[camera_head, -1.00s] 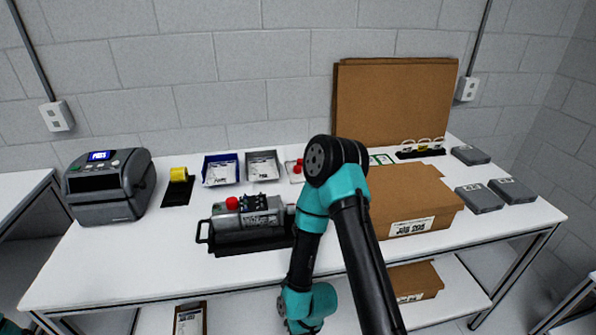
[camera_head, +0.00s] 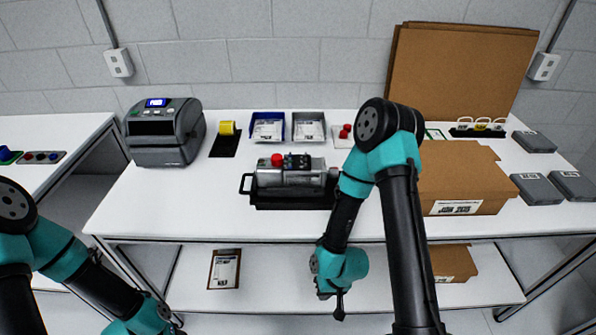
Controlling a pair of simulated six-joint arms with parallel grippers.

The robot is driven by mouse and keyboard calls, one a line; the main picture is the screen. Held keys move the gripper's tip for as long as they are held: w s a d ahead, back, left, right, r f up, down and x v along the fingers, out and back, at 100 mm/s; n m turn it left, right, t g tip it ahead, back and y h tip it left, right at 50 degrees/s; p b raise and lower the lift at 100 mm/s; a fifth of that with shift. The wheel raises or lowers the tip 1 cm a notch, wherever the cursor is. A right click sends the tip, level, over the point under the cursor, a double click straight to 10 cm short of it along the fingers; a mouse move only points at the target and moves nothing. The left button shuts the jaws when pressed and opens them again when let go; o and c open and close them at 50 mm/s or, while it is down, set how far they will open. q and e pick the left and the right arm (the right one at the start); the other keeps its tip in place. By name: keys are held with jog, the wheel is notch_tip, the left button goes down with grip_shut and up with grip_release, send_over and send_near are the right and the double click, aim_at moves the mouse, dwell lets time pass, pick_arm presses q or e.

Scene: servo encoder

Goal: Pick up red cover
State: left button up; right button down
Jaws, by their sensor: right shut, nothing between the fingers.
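A red round cap (camera_head: 277,160) sits on top of the grey cylindrical servo motor (camera_head: 295,178), which lies in a black handled tray (camera_head: 262,204) on the table. More small red pieces (camera_head: 345,131) lie in a white bin behind my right arm. I cannot tell which red piece is the red cover. My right gripper (camera_head: 340,307) is shut and empty, pointing down in front of the table edge, apart from all red pieces. My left gripper (camera_head: 174,325) is partly cut off at the bottom edge; its fingers cannot be made out.
A label printer (camera_head: 164,130), yellow roll (camera_head: 227,128), blue bin (camera_head: 267,127) and grey bin (camera_head: 308,126) stand at the back. A cardboard box (camera_head: 457,175) is right of my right arm. A clipboard (camera_head: 224,268) lies on the lower shelf. The table's front left is clear.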

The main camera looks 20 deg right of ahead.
jog(key=c, duration=1)
grip_release()
jog(key=shift+o, duration=0.2)
